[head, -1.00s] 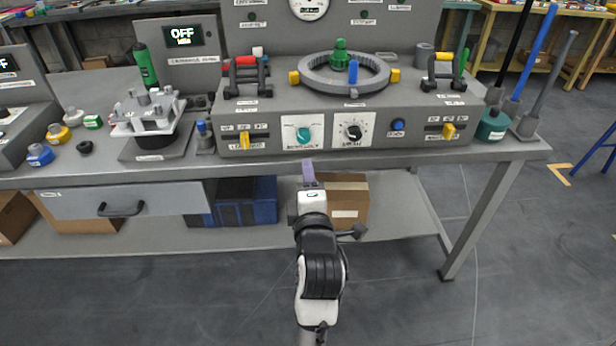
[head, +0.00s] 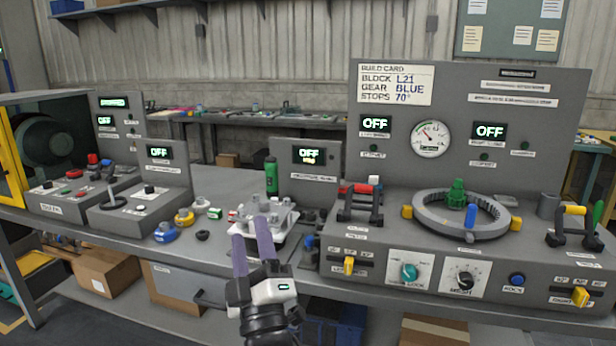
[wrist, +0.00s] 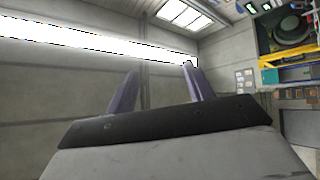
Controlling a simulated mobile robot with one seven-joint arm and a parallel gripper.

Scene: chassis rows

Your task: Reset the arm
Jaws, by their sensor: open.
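My gripper (head: 254,250) is raised in front of the workbench at the lower middle of the head view. Its two purple fingers point up and stand apart, with nothing between them. In the head view they overlap the light grey block fixture (head: 283,217) behind them; I see no sign of contact. The wrist view also shows the gripper (wrist: 158,88), its fingers apart against a bare wall and ceiling. Part of my arm below the gripper is cut off by the frame.
A large console (head: 462,258) with a ring gear (head: 420,226), knobs and handles fills the bench's right side. A green bottle (head: 271,176), blue and yellow parts and smaller consoles stand to the left. Boxes (head: 108,268) lie on the shelf below. The air above the bench's middle is clear.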

